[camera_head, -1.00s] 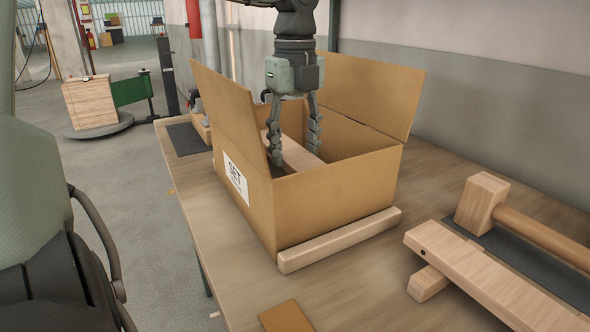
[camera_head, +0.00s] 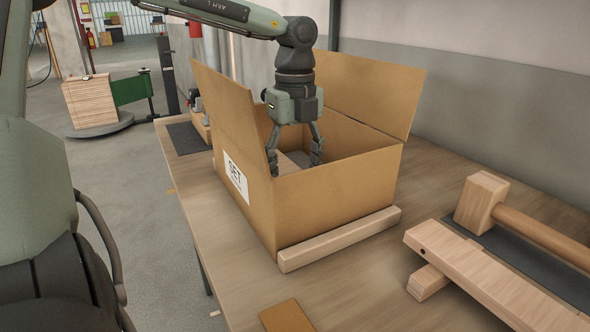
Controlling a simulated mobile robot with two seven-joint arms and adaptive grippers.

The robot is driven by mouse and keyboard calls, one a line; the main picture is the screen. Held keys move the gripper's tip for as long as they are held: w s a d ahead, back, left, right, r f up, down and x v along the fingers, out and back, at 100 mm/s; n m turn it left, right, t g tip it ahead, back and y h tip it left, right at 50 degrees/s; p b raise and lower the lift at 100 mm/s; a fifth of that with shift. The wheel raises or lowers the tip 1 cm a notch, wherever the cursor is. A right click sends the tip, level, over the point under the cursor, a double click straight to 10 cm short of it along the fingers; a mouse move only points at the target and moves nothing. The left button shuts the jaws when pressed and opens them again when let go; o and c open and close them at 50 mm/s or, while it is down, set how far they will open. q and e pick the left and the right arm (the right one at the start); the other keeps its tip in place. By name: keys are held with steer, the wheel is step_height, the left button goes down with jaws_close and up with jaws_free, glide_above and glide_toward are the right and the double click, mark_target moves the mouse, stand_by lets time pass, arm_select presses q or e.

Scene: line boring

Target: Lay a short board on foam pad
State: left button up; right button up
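My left gripper (camera_head: 296,165) reaches down into an open cardboard box (camera_head: 340,198) on the table. Its two fingers stand apart, on either side of a short light-wood board (camera_head: 291,158), and appear to grip it. The fingertips and most of the board are low in the box, partly hidden by its near walls. A grey patch shows inside the box by the right finger; I cannot tell whether it is the foam pad. My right gripper is not in view.
A wooden bar (camera_head: 340,239) lies along the box's near side. At right, a wooden mallet (camera_head: 482,202) and a notched beam (camera_head: 490,280) lie on and beside a dark mat (camera_head: 556,271). A small brown piece (camera_head: 286,317) lies at the front edge. The box flaps stand up around the gripper.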

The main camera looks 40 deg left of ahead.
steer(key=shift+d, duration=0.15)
arm_select(q)
steer(key=shift+r, duration=0.2)
step_height(320, 180, up, 3)
steer(key=shift+w+f, duration=0.1)
step_height(320, 180, up, 9)
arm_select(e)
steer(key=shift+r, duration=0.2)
